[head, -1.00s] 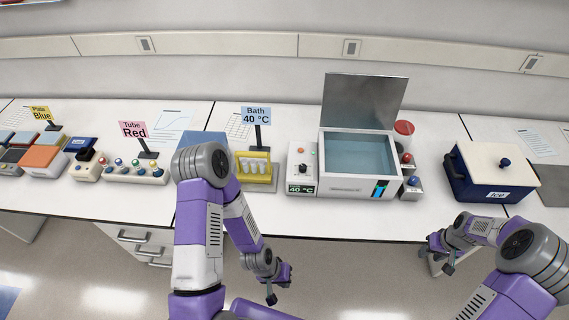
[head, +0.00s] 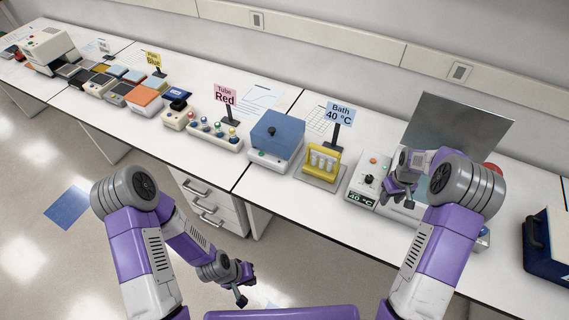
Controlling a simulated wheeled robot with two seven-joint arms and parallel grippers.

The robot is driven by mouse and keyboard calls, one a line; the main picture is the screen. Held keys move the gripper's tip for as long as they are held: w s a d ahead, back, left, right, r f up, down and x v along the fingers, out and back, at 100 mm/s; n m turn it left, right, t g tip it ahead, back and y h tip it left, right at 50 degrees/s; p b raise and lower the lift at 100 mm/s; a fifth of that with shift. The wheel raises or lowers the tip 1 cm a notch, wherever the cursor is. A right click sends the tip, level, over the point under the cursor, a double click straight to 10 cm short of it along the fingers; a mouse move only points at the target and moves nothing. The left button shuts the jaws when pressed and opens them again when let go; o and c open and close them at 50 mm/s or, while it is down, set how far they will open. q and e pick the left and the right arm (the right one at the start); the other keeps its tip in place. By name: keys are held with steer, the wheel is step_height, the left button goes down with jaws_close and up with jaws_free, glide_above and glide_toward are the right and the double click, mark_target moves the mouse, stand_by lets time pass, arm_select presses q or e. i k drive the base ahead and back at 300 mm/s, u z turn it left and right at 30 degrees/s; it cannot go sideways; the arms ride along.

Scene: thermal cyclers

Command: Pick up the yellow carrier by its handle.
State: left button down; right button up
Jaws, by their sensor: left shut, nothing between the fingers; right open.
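The yellow carrier (head: 320,164) stands upright on a grey pad on the bench, holding several white tubes, with its handle bar along the top. My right gripper (head: 394,194) is open and hangs over the control side of the water bath, to the right of the carrier and apart from it. My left gripper (head: 242,290) is shut and empty, low in front of the bench, well below and left of the carrier.
A blue-lidded box (head: 277,138) stands close left of the carrier. The "Bath 40 °C" sign (head: 339,115) rises behind it. The water bath control panel (head: 364,184) is close on its right, with a raised metal lid (head: 460,130) behind. A dark blue ice box (head: 548,245) stands far right.

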mark_target(319, 168)
steer(key=u, duration=2.95)
steer(key=k, duration=2.05)
steer(key=z, duration=1.1)
steer(key=i, duration=1.05)
